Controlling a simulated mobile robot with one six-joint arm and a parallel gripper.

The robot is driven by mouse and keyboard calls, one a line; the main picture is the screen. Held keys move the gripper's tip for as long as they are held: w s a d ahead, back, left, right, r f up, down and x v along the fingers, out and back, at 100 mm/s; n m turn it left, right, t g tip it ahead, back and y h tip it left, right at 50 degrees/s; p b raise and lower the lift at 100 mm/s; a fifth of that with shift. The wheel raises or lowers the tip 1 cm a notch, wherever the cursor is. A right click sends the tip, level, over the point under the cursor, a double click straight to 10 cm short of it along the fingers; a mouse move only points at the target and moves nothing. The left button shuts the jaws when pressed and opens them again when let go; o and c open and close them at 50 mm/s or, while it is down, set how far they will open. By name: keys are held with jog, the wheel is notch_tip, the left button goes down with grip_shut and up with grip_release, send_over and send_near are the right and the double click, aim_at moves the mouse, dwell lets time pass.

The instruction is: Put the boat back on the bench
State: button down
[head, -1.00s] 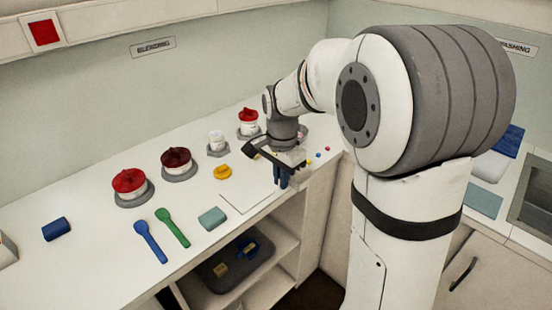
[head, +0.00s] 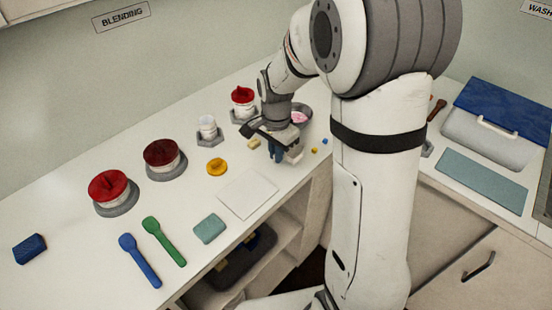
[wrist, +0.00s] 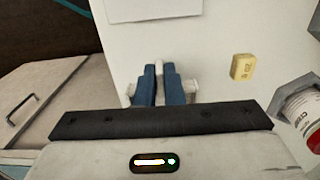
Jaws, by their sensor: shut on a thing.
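My gripper (head: 275,154) is low over the front edge of the bench (head: 90,258), right of a white square sheet (head: 248,193). In the wrist view its blue fingers (wrist: 159,85) are closed on a small white piece, which seems to be part of the boat (wrist: 191,87). White edges of the boat stick out on both sides of the fingers. In the head view the boat (head: 294,155) is a pale shape beside the fingers, mostly hidden. I cannot tell whether it touches the bench.
A yellow block (wrist: 243,67) lies near the gripper. A grey bowl with pink contents (head: 302,116) stands behind it. Small beads (head: 315,150) lie to the right. Red-lidded jars (head: 110,188), spoons (head: 165,240) and a teal block (head: 210,228) are further left. The sheet is bare.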

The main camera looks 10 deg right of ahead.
jog(key=shift+f, duration=1.5)
jog(key=shift+s, duration=0.1)
jog(key=shift+f, duration=0.2)
jog(key=c, duration=1.5)
grip_release()
jog(key=shift+c, duration=0.2)
notch_tip(320, 180, up, 12)
jog(key=shift+r, duration=0.15)
jog(key=s+d+r+n+t, duration=0.1)
jog(key=s+d+n, duration=0.1)
jog(key=s+n, duration=0.3)
jog(key=s+d+r+n+t, duration=0.1)
jog(key=s+n, duration=0.5)
jog(key=s, duration=0.7)
jog(key=shift+s+d+t, duration=0.3)
jog(key=shift+d+t, duration=0.1)
jog(key=shift+d, duration=0.1)
